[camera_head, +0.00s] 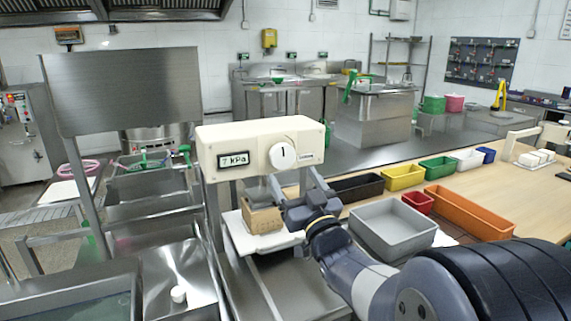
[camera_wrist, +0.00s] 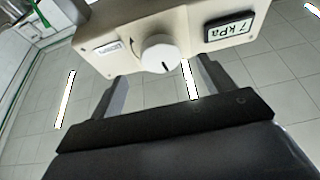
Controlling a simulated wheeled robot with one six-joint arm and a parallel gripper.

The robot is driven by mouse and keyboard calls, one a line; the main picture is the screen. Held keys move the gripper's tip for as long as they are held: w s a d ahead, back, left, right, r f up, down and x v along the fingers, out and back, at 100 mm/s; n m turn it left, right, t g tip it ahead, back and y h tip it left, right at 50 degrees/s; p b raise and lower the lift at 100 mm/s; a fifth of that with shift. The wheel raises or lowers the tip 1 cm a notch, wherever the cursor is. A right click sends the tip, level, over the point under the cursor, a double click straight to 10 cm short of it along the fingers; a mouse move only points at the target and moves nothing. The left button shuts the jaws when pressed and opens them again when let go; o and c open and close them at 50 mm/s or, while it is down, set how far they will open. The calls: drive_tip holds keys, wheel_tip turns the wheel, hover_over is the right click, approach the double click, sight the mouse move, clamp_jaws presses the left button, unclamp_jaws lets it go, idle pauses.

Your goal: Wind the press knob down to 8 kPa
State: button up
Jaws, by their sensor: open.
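The press is a cream box (camera_head: 215,143) with a white round knob (camera_head: 282,156) on its front, marked by a short dark line. Its display (camera_head: 233,160) reads 7 kPa. In the wrist view the knob (camera_wrist: 160,53) and the display (camera_wrist: 229,27) appear upside down. My gripper (camera_head: 288,185) is just below and in front of the knob. Its two fingers (camera_wrist: 157,84) are spread apart on either side of the knob in the wrist view, with nothing between them that I can see gripped. Whether the fingertips reach the knob I cannot tell.
A brown cardboard box (camera_head: 262,216) sits on a white plate (camera_head: 240,237) under the press, close to my gripper. A grey bin (camera_head: 392,225) and several coloured bins stand on the wooden table (camera_head: 527,199) at right. Steel sinks (camera_head: 150,192) lie at left.

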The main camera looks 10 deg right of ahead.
sight(284, 162)
drive_tip(key=shift+x, duration=2.65)
drive_tip(key=shift+c, duration=0.4)
drive_tip(key=c, duration=0.9)
drive_tip(key=shift+f, duration=0.1)
